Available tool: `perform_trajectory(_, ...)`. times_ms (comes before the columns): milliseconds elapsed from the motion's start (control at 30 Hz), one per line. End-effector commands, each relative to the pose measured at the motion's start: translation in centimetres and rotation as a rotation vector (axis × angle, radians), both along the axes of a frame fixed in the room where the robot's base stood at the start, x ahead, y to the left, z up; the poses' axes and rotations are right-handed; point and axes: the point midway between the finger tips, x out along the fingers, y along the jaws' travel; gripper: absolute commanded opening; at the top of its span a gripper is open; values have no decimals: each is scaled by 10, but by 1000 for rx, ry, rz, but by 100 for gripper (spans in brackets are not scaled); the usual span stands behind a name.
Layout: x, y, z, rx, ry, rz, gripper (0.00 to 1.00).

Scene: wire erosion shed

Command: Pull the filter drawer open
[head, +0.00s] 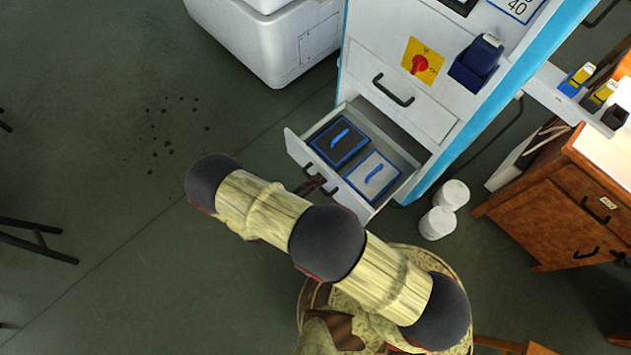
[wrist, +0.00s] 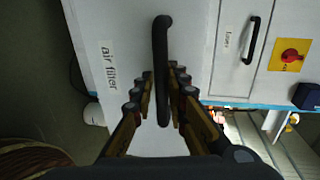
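The filter drawer (head: 375,207) stands well out of the lower part of the white and blue machine. Inside it lie a dark filter panel (head: 340,143) and a light one (head: 373,177), each with a blue handle. In the wrist view the drawer front (wrist: 112,30) carries an "air filter" label and a black bar handle (wrist: 162,40). My gripper (wrist: 162,78) has its fingers on either side of this handle, close against it, and looks shut on it. In the head view my arm partly hides the gripper and the handle.
A closed drawer (head: 405,85) with its own handle sits above, beside a red switch on a yellow plate (head: 422,61). White tubs (head: 438,222) stand on the floor right of the open drawer. A wooden cabinet (head: 560,215) is further right. The floor (head: 130,190) at left is mostly clear.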

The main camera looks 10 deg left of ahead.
Motion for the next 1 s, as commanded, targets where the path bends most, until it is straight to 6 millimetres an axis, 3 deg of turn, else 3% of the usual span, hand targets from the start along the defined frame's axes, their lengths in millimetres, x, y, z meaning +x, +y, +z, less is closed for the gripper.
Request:
perform_trajectory(200,0,0,1,-1,-1,0,28)
perform_trajectory(567,-3,4,2,0,-2,2,28)
perform_trajectory(1000,-61,54,18,0,-3,4,28)
